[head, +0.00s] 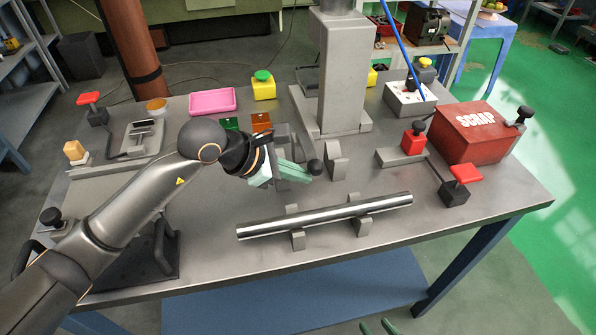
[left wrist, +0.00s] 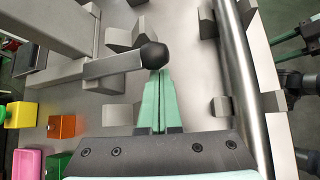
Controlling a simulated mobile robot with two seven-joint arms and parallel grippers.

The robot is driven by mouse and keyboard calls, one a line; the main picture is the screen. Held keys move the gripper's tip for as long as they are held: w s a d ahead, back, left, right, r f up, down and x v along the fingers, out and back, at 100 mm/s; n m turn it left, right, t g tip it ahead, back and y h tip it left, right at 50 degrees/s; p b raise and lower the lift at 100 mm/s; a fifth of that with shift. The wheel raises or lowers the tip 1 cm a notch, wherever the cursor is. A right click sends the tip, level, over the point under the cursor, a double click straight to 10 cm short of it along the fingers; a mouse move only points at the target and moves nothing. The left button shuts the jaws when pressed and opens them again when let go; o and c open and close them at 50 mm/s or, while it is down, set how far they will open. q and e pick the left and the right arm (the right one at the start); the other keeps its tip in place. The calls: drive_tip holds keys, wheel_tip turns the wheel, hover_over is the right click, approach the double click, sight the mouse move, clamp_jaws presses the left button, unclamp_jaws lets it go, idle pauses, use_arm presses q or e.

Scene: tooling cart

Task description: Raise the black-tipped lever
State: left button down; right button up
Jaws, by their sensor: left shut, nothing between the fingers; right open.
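The lever is a grey bar (left wrist: 110,67) ending in a round black tip (left wrist: 153,55); the bar runs forward from the grey column's base. In the head view the black tip (head: 315,167) shows right by my left gripper (head: 308,172). That gripper's pale green fingers are shut with nothing between them. In the left wrist view the left fingertips (left wrist: 160,73) lie right at the edge of the black tip; I cannot tell whether they touch. My right gripper (head: 376,326) shows only its open, empty fingertips at the bottom of the head view.
A steel rod (head: 325,215) lies on supports in front of the lever. The grey column (head: 341,75) stands behind it. Orange (head: 261,122) and green (head: 230,124) boxes sit behind my left wrist. A red SCRAP box (head: 472,135) is at the right. The table's front right is clear.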

use_arm(q)
drive_tip(key=shift+r, duration=0.1)
drive_tip(key=shift+r, duration=0.2)
drive_tip(key=shift+p, duration=0.3)
